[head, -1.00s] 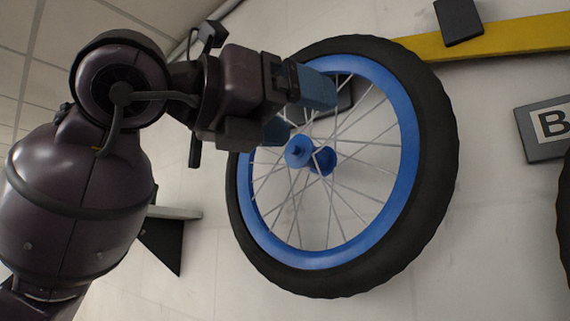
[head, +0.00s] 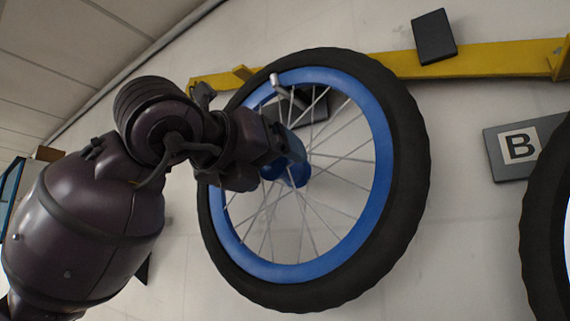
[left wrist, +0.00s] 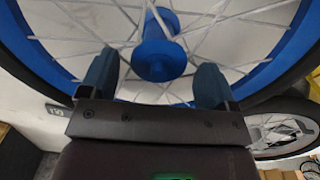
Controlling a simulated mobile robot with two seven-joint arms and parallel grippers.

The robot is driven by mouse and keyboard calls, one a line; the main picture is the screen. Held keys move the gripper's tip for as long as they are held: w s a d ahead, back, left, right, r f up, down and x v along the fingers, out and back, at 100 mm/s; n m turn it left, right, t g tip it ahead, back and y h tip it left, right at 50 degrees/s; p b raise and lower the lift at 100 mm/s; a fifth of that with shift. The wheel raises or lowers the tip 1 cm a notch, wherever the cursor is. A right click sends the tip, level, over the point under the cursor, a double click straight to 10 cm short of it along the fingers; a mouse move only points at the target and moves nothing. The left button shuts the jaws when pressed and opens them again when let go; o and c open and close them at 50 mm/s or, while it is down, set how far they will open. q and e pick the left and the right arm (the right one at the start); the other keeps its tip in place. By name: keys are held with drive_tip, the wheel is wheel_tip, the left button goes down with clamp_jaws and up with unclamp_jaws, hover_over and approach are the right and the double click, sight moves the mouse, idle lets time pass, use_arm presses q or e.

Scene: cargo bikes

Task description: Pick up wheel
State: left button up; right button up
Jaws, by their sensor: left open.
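A wheel with a black tire, blue rim (head: 383,170), thin spokes and a blue hub hangs against the wall in the head view. In the left wrist view its blue hub (left wrist: 158,55) shows large, with the blue rim around it. My left gripper (head: 290,165) is in front of the wheel at the hub and partly hides it. In the left wrist view my left gripper (left wrist: 156,82) is open, with one blue finger on each side of the hub's near end. I cannot tell whether the fingers touch it. My right gripper is not in view.
A yellow rail (head: 480,62) runs along the wall behind the wheel's top, with a hook (head: 279,86) at the upper rim. A sign marked B (head: 520,147) and a second wheel (head: 546,235) are at the right.

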sight(285, 184)
use_arm(q)
drive_tip(key=p+x, duration=0.1)
drive_tip(key=x, duration=0.2)
drive_tip(key=shift+w, duration=0.35)
drive_tip(key=shift+w+d, duration=0.3)
drive_tip(key=shift+c, duration=0.7)
drive_tip(key=c, duration=0.5)
drive_tip(key=shift+c, duration=1.1)
clamp_jaws()
drive_tip(key=shift+r, duration=0.2)
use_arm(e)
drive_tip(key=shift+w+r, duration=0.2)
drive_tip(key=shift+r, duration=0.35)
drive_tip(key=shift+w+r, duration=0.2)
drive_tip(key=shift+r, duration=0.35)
